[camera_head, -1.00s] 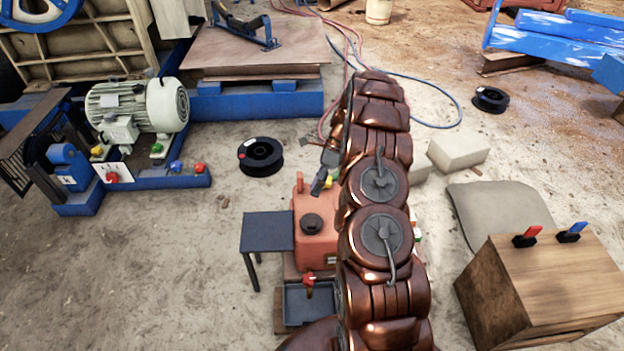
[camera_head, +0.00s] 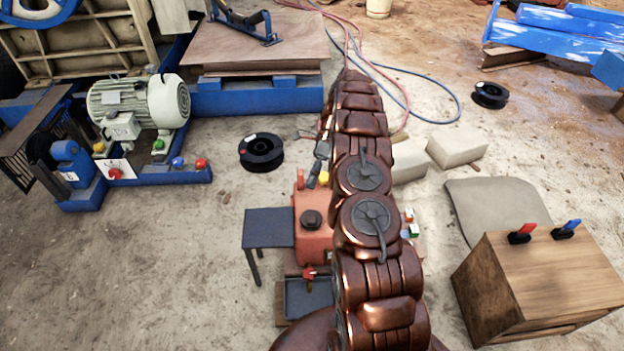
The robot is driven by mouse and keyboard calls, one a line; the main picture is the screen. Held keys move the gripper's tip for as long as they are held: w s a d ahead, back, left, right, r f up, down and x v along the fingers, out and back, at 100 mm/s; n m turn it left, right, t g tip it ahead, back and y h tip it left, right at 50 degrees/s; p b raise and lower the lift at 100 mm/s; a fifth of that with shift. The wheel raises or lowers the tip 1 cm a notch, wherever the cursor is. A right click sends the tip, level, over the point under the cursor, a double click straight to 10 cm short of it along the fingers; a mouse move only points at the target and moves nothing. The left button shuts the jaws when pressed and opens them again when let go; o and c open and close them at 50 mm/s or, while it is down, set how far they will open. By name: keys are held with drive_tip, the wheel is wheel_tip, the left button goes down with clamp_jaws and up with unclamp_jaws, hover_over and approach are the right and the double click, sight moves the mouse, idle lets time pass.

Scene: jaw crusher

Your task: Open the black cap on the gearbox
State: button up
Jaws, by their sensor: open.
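The gearbox (camera_head: 312,245) is an orange-red box low in the middle of the view, partly covered by my copper arm on its right side. Its round black cap (camera_head: 312,219) sits on the top and shows clearly. My gripper (camera_head: 316,172) is dark and small in the picture, beyond the cap and near the gearbox's far end, left of my arm. It is open and apart from the cap in the picture. Its fingers are only partly visible. A yellow part (camera_head: 324,178) shows beside it.
A dark side table (camera_head: 269,228) stands left of the gearbox. A tray (camera_head: 306,298) with a red-handled tap (camera_head: 309,273) above it is in front. A black spool (camera_head: 261,152) lies behind left. A wooden box (camera_head: 540,285) with two switches stands right.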

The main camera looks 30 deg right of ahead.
drive_tip(key=shift+r, duration=0.15)
idle(0.3)
drive_tip(key=s+a+r+n+h, duration=0.2)
drive_tip(key=s+a+r+n, duration=0.4)
drive_tip(key=r, duration=0.4)
drive_tip(key=s+a+r+n+h, duration=0.2)
drive_tip(key=s+a+r+n, duration=0.1)
drive_tip(key=a+r+n, duration=0.5)
drive_tip(key=s+a+r+n+t+h, duration=0.15)
drive_tip(key=s+n, duration=0.45)
drive_tip(key=s, duration=0.7)
drive_tip(key=s+a+r+n+t+h, duration=0.1)
drive_tip(key=s+a+r+n+h, duration=0.3)
drive_tip(key=s, duration=0.8)
wheel_tip(320, 180, up, 24)
drive_tip(key=s+d+n+y+p, duration=0.1)
drive_tip(key=p, duration=2.2)
drive_tip(key=shift+s+d+f+t, duration=0.25)
drive_tip(key=shift+t, duration=0.2)
